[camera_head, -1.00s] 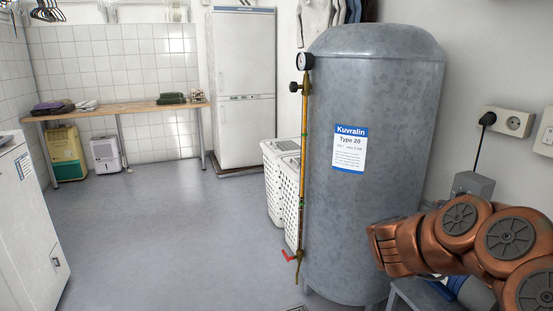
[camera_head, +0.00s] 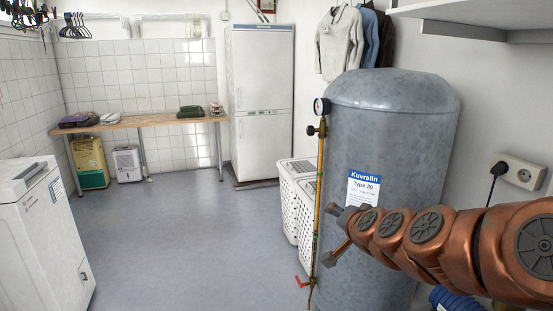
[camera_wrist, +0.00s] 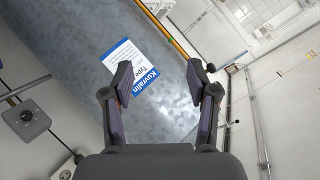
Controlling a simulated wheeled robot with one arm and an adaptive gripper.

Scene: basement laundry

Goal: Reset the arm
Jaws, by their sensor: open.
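My copper-coloured arm reaches in from the right in the head view. My gripper (camera_head: 338,237) is in front of the lower part of the grey tank (camera_head: 395,112). In the wrist view my gripper (camera_wrist: 162,82) is open with nothing between its fingers. Beyond the fingers are the tank's surface (camera_wrist: 80,40) and its blue and white Kuvralin label (camera_wrist: 128,66), which appears tilted. My arm hides part of the tank's lower front.
A gauge pipe with a red valve (camera_head: 301,282) runs along the tank's left side. White baskets (camera_head: 298,205) stand behind it. A fridge (camera_head: 262,100), a wooden bench (camera_head: 150,121) and a white machine (camera_head: 45,230) surround clear floor (camera_head: 180,230). A shelf (camera_head: 480,22) juts out at upper right.

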